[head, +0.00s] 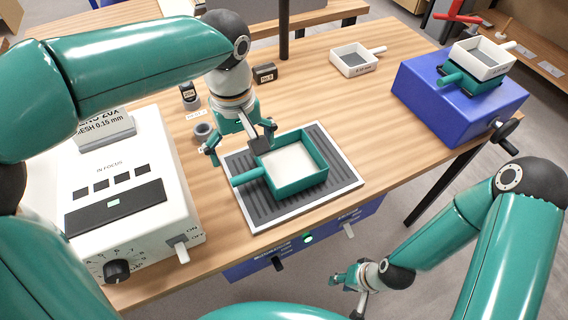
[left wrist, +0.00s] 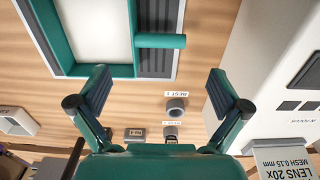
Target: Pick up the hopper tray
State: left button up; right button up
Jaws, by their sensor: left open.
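A teal tray with a pale inside and a stub handle (head: 250,176) sits on a ribbed dark mat with a light rim (head: 345,186), near the middle of the table. Its wall (head: 303,183) is plain teal; I cannot read a name on it. My left gripper (head: 238,146) is open and empty, above the tray's back left side. In the left wrist view, the tray's handle (left wrist: 160,41) lies ahead of the open fingers (left wrist: 160,92), with clear space between. My right gripper (head: 348,292) hangs off the table's front edge, its fingers apart and empty.
A white lens box machine (head: 60,190) stands on the left. A white tray (head: 340,66) lies at the back. A grey ring (head: 203,131) sits behind the mat.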

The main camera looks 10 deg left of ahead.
aim_at(248, 173)
pick_arm(q)
notch_tip(248, 173, down, 5)
jog(key=shift+r, duration=0.1)
jog(key=shift+w+f+p, duration=0.1)
jog(key=shift+f+p, duration=0.2)
jog(key=shift+f, duration=2.35)
jog(key=c, duration=1.4)
jog(key=shift+r, duration=0.1)
notch_tip(248, 173, up, 20)
jog(key=p, duration=0.1)
